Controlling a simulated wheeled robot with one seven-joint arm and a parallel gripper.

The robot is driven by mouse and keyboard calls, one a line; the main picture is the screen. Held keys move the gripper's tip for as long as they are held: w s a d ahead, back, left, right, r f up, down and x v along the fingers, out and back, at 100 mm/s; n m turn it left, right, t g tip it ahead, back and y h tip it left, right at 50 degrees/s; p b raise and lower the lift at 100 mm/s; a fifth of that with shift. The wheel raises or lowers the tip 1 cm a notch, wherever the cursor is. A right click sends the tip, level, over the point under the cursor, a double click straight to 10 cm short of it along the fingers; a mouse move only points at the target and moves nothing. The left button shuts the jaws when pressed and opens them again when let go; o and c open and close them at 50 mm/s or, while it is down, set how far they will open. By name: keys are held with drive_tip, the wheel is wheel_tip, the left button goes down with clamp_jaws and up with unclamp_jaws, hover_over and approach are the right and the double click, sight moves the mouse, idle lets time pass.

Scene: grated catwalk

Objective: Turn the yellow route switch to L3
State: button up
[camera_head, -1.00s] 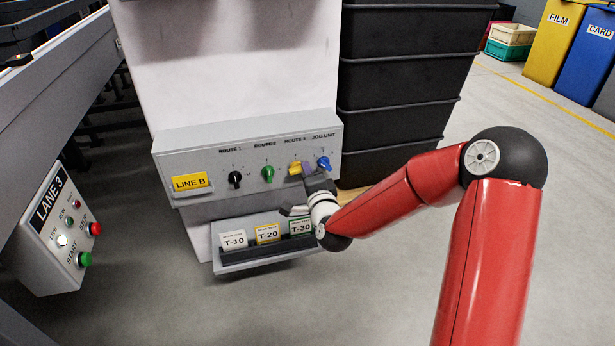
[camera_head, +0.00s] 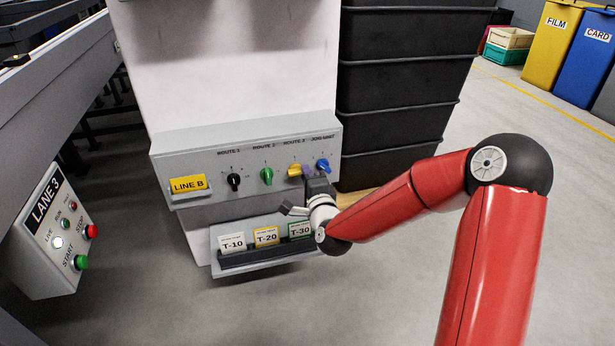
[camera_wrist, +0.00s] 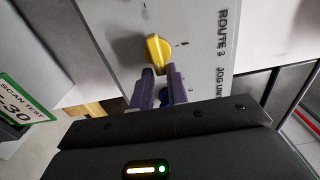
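The yellow route switch (camera_head: 295,170) is on the grey panel, under the ROUTE 3 label. In the wrist view the yellow switch (camera_wrist: 157,50) has its grip lying roughly across the panel; the position labels are too small to read. My gripper (camera_head: 306,180) is just below and right of it in the head view. In the wrist view my gripper's (camera_wrist: 160,72) two purple fingers stand apart, with the near end of the yellow grip at the gap between their tips. I cannot tell whether they touch it.
A blue JOG UNIT knob (camera_head: 323,166) sits close to the right of the yellow one. A green knob (camera_head: 267,176) and a black knob (camera_head: 234,182) are to its left. A card tray (camera_head: 250,262) juts out below. Black crates (camera_head: 400,90) stand at the right.

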drive_tip(key=o, duration=0.3)
drive_tip(key=v, duration=0.7)
drive_tip(key=shift+s+p, duration=0.3)
drive_tip(key=shift+s, duration=0.1)
drive_tip(key=shift+d+r, duration=0.1)
